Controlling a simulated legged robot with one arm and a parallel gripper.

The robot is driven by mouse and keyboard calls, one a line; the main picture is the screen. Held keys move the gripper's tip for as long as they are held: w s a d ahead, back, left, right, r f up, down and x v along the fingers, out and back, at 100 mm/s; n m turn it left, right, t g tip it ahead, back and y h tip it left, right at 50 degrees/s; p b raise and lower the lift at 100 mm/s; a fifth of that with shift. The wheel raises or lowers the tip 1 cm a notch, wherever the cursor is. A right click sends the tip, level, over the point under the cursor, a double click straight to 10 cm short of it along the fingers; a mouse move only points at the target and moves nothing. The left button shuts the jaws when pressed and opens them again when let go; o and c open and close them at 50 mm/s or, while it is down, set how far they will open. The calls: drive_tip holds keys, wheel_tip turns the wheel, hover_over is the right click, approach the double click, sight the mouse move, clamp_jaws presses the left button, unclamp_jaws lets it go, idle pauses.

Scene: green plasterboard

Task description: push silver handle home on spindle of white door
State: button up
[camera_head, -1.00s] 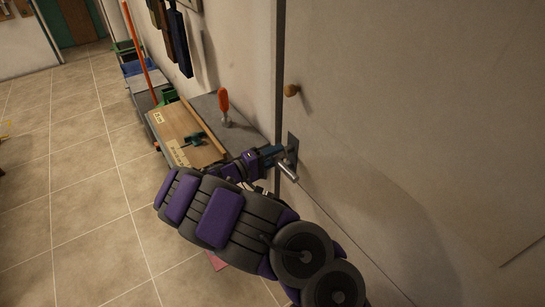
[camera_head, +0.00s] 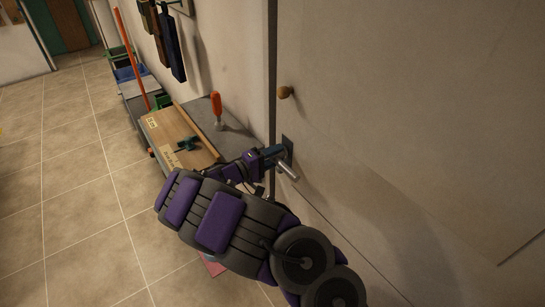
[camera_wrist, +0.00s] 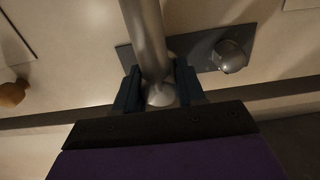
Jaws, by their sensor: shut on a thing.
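The silver handle (camera_head: 288,169) is at the dark plate on the white door (camera_head: 400,120). In the wrist view the handle (camera_wrist: 146,40) runs up from between the fingers of my gripper (camera_wrist: 158,90), which is shut on its rounded end. The dark backplate (camera_wrist: 195,48) lies behind it, with a round silver knob (camera_wrist: 231,56) on its right part. My gripper also shows in the head view (camera_head: 274,157), close to the door. The spindle is hidden, and I cannot tell whether the handle sits flush against the plate.
A round wooden knob (camera_head: 285,92) is on the door above the plate. Left of the door stands a low grey bench (camera_head: 233,135) with a wooden board (camera_head: 178,138), a green tool (camera_head: 188,144) and an orange-handled tool (camera_head: 216,105). The tiled floor (camera_head: 80,200) at left is open.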

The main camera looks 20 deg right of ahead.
drive_tip(key=shift+w+d, duration=0.1)
drive_tip(key=shift+d, duration=0.5)
drive_tip(key=o, duration=1.3)
drive_tip(key=shift+a, duration=0.1)
drive_tip(key=s+a+p, duration=0.1)
drive_tip(key=a, duration=0.4)
drive_tip(key=s+a+p, duration=0.1)
drive_tip(key=a, duration=0.5)
drive_tip(key=s+a+p, duration=0.1)
drive_tip(key=a, duration=0.5)
